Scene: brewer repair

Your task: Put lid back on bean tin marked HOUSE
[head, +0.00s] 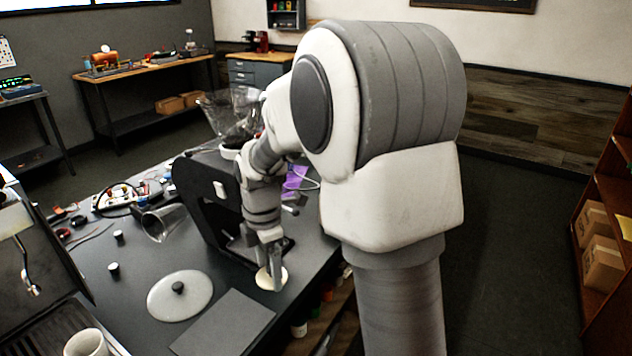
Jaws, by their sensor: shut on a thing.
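My gripper (270,268) points down over the right edge of the dark table. It is shut on a small cream, round, flat lid (264,281), seen partly behind the fingers. I cannot tell whether the lid touches anything below it. No tin with a readable HOUSE mark shows in this view. My arm hides part of the table's right side and the space beyond.
A black brewer frame (200,200) with a clear glass hopper stands close behind my gripper. A round pale disc with a black knob (178,309), a grey mat (222,325), a tilted glass vessel (163,222) and a white mug (88,345) are on the table.

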